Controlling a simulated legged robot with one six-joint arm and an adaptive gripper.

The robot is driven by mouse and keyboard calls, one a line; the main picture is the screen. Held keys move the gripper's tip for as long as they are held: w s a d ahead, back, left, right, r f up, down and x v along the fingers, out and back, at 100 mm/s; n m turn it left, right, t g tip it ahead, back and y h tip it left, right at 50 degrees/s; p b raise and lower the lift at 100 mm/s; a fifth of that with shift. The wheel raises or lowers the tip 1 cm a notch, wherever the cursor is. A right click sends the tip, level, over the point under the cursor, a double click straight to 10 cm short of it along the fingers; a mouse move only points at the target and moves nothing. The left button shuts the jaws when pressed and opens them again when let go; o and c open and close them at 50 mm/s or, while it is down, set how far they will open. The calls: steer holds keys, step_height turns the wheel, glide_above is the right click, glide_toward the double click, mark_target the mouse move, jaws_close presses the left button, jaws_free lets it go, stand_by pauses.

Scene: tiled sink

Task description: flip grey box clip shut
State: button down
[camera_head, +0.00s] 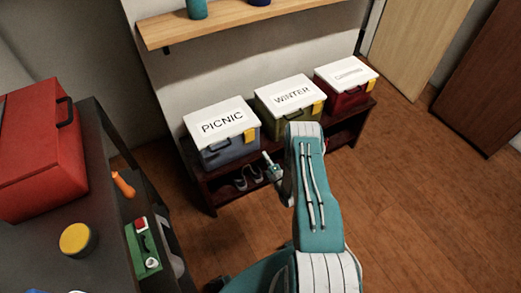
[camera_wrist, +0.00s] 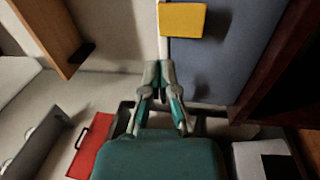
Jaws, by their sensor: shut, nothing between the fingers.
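The grey-blue box (camera_head: 232,150) labelled PICNIC has a white lid (camera_head: 221,120) and stands at the left end of a low bench. Its yellow clip (camera_head: 250,135) is at the front right of the box, by the lid's edge. In the wrist view the yellow clip (camera_wrist: 182,20) shows at the top against the grey-blue box side (camera_wrist: 215,65). My gripper (camera_head: 268,158) is in front of this box, below the clip. In the wrist view my gripper (camera_wrist: 159,68) is shut and empty, its tips pointing toward the clip with a small gap. I cannot tell how far the clip is tilted.
A green WINTER box (camera_head: 288,108) and a red box (camera_head: 345,85) stand to the right on the dark bench (camera_head: 205,187). Shoes (camera_head: 247,178) lie under it. A wall shelf (camera_head: 230,20) hangs above. A dark cart (camera_head: 90,205) with a red case (camera_head: 40,150) stands left. The floor at right is clear.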

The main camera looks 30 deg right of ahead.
steer(key=shift+s, duration=1.6)
steer(key=w+d+r+m+g, duration=0.1)
steer(key=w+r+g, duration=0.1)
steer(key=w+r, duration=0.75)
steer(key=a+r+m+g+h, duration=0.1)
steer(key=a+r+m+g, duration=0.25)
steer(key=r, duration=0.95)
steer(key=a+r+m+g+h, duration=0.15)
steer(key=r+m, duration=0.25)
steer(key=r, duration=0.9)
steer(key=s+a+r+m+g, duration=0.2)
steer(key=s+a+r+m, duration=0.15)
steer(key=s+r, duration=0.35)
steer(key=s+a+r+m+g, duration=0.2)
steer(key=s+a+r, duration=0.2)
steer(key=s, duration=0.5)
steer(key=s+a+r+m+g+y, duration=0.1)
steer(key=s+a+m, duration=0.1)
steer(key=s, duration=0.7)
steer(key=s+a+m+g+y, duration=0.1)
steer(key=s+a, duration=0.3)
steer(key=s, duration=0.6)
steer(key=shift+s+r+m+g, duration=0.25)
steer(key=shift+r+m+g, duration=0.15)
steer(key=shift+m+g, duration=0.25)
